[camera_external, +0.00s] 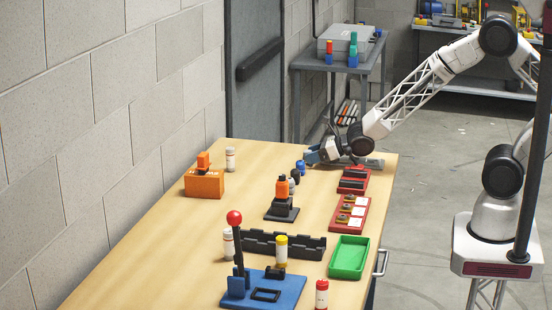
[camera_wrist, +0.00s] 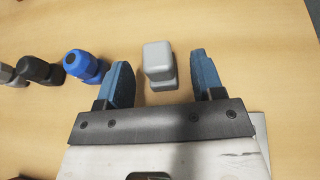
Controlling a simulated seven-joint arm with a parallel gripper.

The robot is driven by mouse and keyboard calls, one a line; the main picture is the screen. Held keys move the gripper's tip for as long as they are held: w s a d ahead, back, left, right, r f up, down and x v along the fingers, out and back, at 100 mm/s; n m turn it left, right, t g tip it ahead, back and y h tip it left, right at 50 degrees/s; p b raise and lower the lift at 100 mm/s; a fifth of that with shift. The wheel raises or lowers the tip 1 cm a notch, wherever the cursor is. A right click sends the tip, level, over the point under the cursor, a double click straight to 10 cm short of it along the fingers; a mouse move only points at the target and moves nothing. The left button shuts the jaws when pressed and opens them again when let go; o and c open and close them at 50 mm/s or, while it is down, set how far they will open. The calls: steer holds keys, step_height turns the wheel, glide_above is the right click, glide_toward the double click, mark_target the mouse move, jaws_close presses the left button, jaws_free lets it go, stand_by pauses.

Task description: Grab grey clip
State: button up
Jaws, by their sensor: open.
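The grey clip (camera_wrist: 159,66), a small block with rounded corners, lies on the wooden table between my gripper's two blue fingers in the wrist view. My gripper (camera_wrist: 161,72) is open, with a gap visible on each side of the clip, wider on the right. In the external view my gripper (camera_external: 313,155) is low over the far end of the table, and I cannot make out the grey clip there.
A blue piece (camera_wrist: 84,66), a black piece (camera_wrist: 40,72) and another grey piece (camera_wrist: 5,73) lie in a row to the left. In the external view, red trays (camera_external: 362,216), a green bin (camera_external: 349,257) and an orange block (camera_external: 204,185) stand on the table.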

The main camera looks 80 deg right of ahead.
steer(key=c, duration=1)
steer(key=shift+r, duration=1.75)
steer(key=s, duration=0.5)
steer(key=s+a+r, duration=0.1)
steer(key=s, duration=1)
steer(key=shift+a+r, duration=0.2)
steer(key=shift+r, duration=0.05)
